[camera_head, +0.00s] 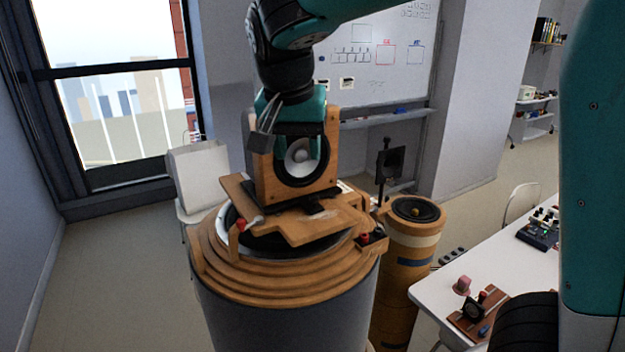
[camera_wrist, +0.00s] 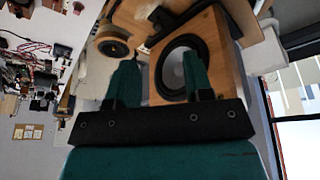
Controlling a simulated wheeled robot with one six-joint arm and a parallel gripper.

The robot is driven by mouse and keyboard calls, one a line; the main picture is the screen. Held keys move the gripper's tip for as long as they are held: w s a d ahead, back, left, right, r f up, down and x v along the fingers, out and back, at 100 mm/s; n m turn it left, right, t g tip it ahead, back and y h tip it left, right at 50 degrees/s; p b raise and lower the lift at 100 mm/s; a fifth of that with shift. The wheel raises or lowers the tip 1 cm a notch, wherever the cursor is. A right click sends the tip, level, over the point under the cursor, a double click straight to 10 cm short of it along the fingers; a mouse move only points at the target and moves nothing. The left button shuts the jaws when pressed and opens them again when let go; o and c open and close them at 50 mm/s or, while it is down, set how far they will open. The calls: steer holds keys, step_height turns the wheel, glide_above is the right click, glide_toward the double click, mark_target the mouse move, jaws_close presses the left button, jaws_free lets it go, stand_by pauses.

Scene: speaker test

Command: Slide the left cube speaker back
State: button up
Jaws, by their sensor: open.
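One wooden cube speaker (camera_head: 326,178) with a black-ringed, pale cone stands upright on a wooden board (camera_head: 300,228) on top of a round stepped stand. It is the only cube speaker I can make out. My gripper (camera_head: 291,150) is open and points down at the speaker's front, covering part of its upper face. In the wrist view, my open gripper (camera_wrist: 160,75) has its right finger across the speaker's cone, and the left finger lies off the side of the wooden box (camera_wrist: 215,45). I cannot tell whether a finger touches it.
The stepped wooden stand (camera_head: 290,292) has red knobs near its edge. A shorter drum with a speaker on top (camera_head: 415,212) stands close on the right. A white table (camera_head: 470,270) with small parts is farther right. Open floor lies to the left.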

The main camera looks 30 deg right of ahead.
step_height(320, 180, up, 2)
steer(key=w+m, duration=0.2)
steer(key=m, duration=0.1)
steer(key=h+p, duration=0.1)
steer(key=p, duration=0.2)
glide_toward(314, 195)
steer(key=x, duration=0.9)
steer(key=shift+f, duration=0.3)
jaws_close()
